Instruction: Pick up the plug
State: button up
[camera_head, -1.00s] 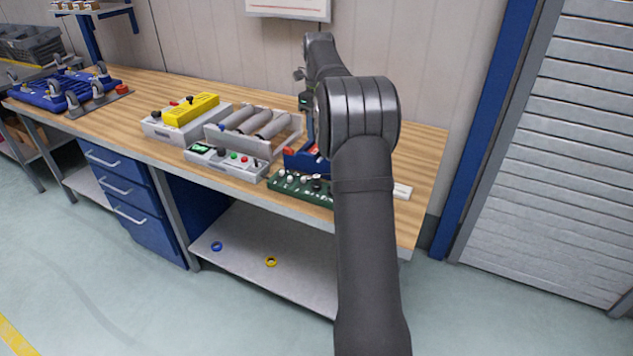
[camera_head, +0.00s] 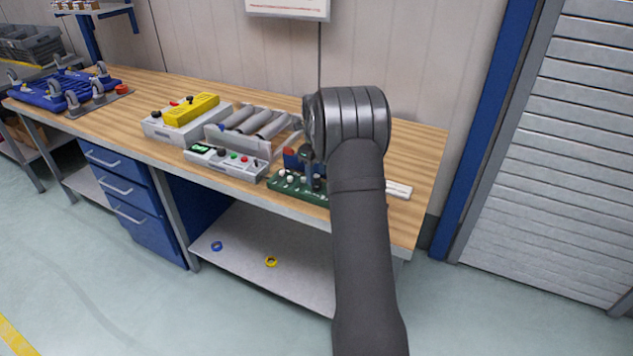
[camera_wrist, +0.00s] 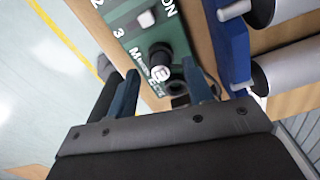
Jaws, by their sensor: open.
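A green board (camera_head: 279,195) with white and dark round pieces lies near the front edge of the workbench. It also shows in the wrist view (camera_wrist: 122,18) with white lettering. On it stands a black round piece with a pale end (camera_wrist: 160,58), which looks like the plug, though I cannot be sure. My gripper (camera_wrist: 160,70) is open, with its two blue-grey fingers on either side of this piece. I cannot tell whether they touch it. A dark ring-like part (camera_wrist: 178,88) sits beside it, close to the right finger. In the head view my arm hides the board's right part.
A roller unit (camera_head: 255,125) and a grey control box (camera_head: 225,161) with buttons stand left of the board. A blue part (camera_wrist: 231,40) and grey rollers are close on the right in the wrist view. The bench's right end (camera_head: 425,165) is mostly clear.

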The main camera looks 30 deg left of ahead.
jog(key=shift+f, duration=0.3)
grip_shut()
jog(key=shift+r, duration=0.6)
jog(key=r, duration=0.2)
jog(key=d+r, duration=0.1)
jog(key=shift+d+r, duration=0.15)
jog(key=shift+r, duration=0.2)
jog(key=d+r, duration=0.6)
jog(key=d, duration=0.4)
jog(key=shift+d, duration=0.2)
